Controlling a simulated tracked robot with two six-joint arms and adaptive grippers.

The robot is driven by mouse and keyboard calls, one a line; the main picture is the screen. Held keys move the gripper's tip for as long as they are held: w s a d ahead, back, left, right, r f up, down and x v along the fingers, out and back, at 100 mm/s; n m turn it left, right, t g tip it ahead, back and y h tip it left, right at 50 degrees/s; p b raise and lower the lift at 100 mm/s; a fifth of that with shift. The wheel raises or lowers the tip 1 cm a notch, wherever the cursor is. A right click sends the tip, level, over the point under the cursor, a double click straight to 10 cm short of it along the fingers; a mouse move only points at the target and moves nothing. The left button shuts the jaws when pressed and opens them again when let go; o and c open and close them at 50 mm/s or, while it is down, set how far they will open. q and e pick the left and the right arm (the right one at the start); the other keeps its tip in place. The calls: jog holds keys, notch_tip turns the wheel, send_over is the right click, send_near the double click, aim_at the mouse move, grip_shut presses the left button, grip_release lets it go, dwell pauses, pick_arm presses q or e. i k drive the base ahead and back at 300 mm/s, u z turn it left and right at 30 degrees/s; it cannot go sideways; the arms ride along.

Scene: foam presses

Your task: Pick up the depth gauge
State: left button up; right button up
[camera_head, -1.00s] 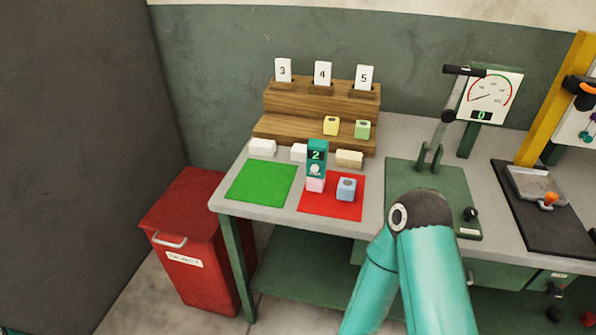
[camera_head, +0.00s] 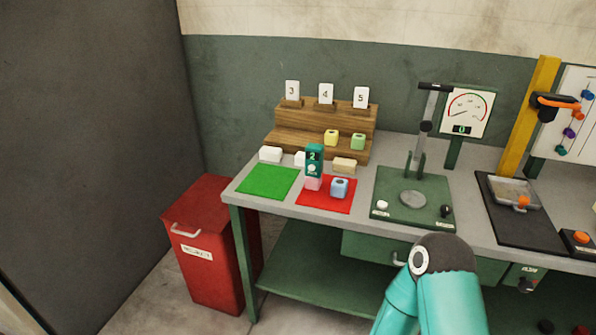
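A small teal device with a "2" on its face (camera_head: 314,158) stands upright at the red mat's back edge; it looks like the depth gauge. A pink block (camera_head: 313,183) shows directly below it; whether the two touch or one is in front I cannot tell. A light blue block with a hole in its top (camera_head: 339,187) sits to the right on the red mat (camera_head: 318,203). A teal arm of mine, with a dark joint, rises at the bottom right, in front of the bench.
A green mat (camera_head: 268,181) lies left of the red one. Behind stands a wooden stepped rack (camera_head: 290,138) with number cards and yellow and green blocks. A lever press (camera_head: 415,205) and dial (camera_head: 466,110) stand right. A red bin (camera_head: 205,245) is at left.

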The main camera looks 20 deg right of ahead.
aim_at(314, 151)
jog(key=z, duration=0.15)
jog(key=i, duration=0.85)
